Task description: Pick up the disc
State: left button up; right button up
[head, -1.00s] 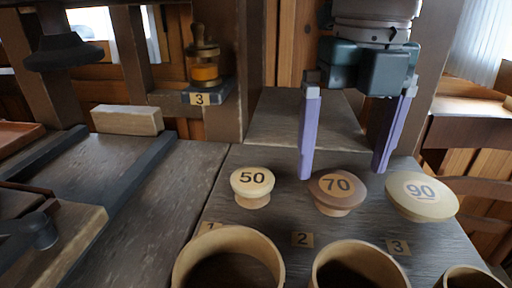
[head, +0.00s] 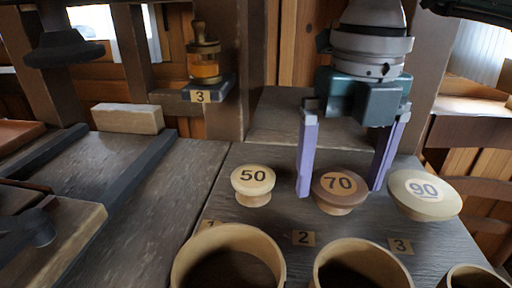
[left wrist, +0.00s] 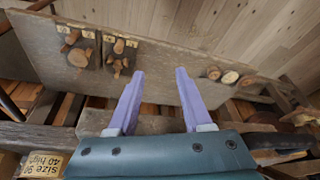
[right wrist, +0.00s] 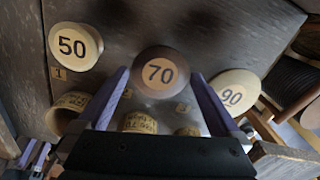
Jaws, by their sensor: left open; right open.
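Three spool-like discs with round tops stand in a row on the dark wooden table. They are the pale disc marked 50 (head: 252,185), the brown disc marked 70 (head: 339,188) and the wide pale disc marked 90 (head: 424,194). My right gripper (head: 340,191) is open, its purple fingers pointing down on either side of the 70 disc. In the right wrist view the 70 disc (right wrist: 160,73) sits between the open fingertips, with nothing gripped. My left gripper (left wrist: 160,74) is open and empty in the left wrist view, away from these discs.
Round, open wooden cups stand in front of the discs, including a left cup (head: 228,235) and a middle cup (head: 360,250). Number tags 2 (head: 303,239) and 3 (head: 400,246) lie between. A pale block (head: 127,118) sits at the left.

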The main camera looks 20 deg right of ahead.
jog(key=shift+c, duration=0.4)
jog(key=c, duration=0.9)
jog(key=shift+r, duration=0.1)
